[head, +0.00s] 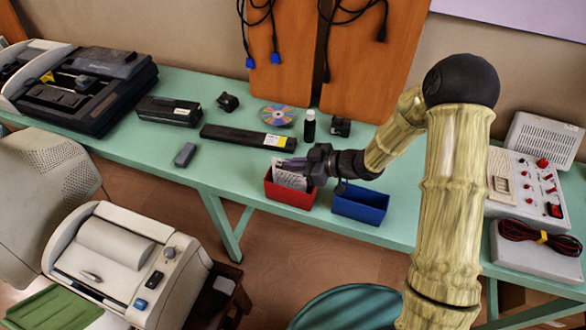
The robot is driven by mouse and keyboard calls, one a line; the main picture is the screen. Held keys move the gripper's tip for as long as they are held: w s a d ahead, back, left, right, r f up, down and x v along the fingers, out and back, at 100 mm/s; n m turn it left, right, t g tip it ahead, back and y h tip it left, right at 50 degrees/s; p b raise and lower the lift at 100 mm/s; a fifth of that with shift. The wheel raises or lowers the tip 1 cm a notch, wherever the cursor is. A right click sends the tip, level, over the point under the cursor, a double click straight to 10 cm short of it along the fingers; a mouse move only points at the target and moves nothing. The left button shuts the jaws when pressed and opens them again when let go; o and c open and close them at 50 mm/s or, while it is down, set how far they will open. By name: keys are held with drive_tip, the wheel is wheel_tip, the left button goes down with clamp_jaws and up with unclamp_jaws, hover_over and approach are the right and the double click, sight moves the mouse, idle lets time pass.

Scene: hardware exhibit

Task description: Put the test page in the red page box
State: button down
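The red page box (291,196) stands at the front edge of the green table, near the middle of the head view. The test page (288,180), white with grey print, is upright and slightly tilted, with its lower part behind the box's front wall. My gripper (284,163) reaches in from the right, with its fingers at the page's top edge. The fingers are small and dark here, and I cannot tell whether they grip the page or stand apart. Whether the page touches the box floor is hidden.
A blue box (360,204) stands just right of the red one. Behind are a long black bar (247,137), a disc (278,115) and a small dark bottle (309,127).

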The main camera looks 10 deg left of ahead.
drive_tip(key=shift+f, duration=1.3)
drive_tip(key=shift+f, duration=0.2)
drive_tip(key=c, duration=1.7)
unclamp_jaws()
drive_tip(key=shift+r, duration=0.1)
drive_tip(key=b+v, duration=0.1)
drive_tip(key=v, duration=1.1)
drive_tip(key=shift+r, duration=0.15)
